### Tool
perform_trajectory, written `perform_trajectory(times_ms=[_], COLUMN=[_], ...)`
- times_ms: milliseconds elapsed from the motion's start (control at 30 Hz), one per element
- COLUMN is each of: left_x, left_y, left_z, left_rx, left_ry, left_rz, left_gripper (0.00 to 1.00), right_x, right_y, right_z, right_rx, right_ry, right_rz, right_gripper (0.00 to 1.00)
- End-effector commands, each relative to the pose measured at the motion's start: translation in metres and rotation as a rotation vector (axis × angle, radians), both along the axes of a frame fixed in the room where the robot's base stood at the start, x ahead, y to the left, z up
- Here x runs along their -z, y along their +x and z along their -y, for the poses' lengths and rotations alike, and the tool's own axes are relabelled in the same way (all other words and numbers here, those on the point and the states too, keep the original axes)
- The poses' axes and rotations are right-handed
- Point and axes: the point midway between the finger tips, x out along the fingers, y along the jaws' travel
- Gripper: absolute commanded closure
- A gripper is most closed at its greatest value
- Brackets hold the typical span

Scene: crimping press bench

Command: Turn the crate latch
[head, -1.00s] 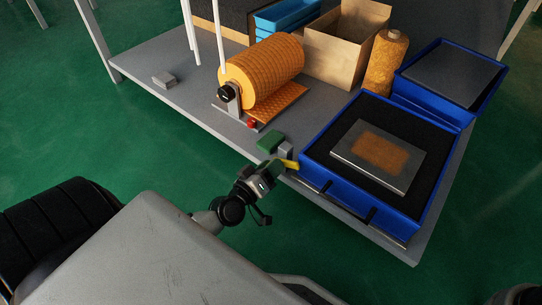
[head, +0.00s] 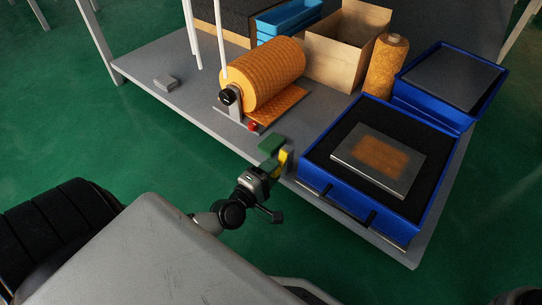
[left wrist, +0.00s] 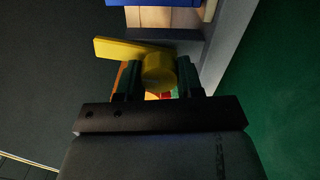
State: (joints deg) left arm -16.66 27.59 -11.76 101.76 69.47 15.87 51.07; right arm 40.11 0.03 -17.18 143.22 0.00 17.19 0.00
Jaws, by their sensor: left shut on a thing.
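The blue crate (head: 338,198) stands open on the bench's front right, its lid folded back (head: 486,96). It holds a metal plate with a brown patch (head: 380,153) on black lining. The yellow latch (head: 285,156) is at the crate's left front corner and looks roughly upright in the head view. My left gripper (head: 275,164) is shut on it. In the left wrist view, the fingers (left wrist: 158,80) are on both sides of the latch's round yellow hub, and its flat arm (left wrist: 128,47) points left. My right gripper is not in view.
On the grey bench (head: 190,110), a green block (head: 271,143) lies close to my left gripper. Behind it are an orange roller (head: 263,75), a red button (head: 252,126), an open cardboard box (head: 345,45) and an orange spool (head: 386,65). The bench's left part is mostly clear.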

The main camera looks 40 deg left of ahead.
Motion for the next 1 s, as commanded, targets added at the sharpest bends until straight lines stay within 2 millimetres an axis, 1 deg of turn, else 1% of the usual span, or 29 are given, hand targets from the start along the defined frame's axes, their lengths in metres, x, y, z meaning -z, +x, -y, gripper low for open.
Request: perform_trajectory(times_ms=[200, 400, 967, 1000], left_x=[0.002, 0.0022, 0.0024, 0.0024], left_y=[-0.0006, -0.0006, -0.0007, -0.0007], left_z=[0.0001, 0.0001, 0.0001, 0.0], left_rx=[0.0, 0.0, -0.001, -0.001], left_ry=[-0.12, -0.184, -0.211, -0.211], left_rz=[-0.011, -0.017, -0.02, -0.02], left_gripper=[0.87, 0.87, 0.87, 0.57], right_x=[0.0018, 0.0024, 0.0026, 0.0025], right_y=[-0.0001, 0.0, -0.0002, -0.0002], right_z=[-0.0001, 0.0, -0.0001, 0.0], right_rx=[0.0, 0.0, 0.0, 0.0], right_ry=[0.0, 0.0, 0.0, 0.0], right_rz=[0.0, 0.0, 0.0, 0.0], right_gripper=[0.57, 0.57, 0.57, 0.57])
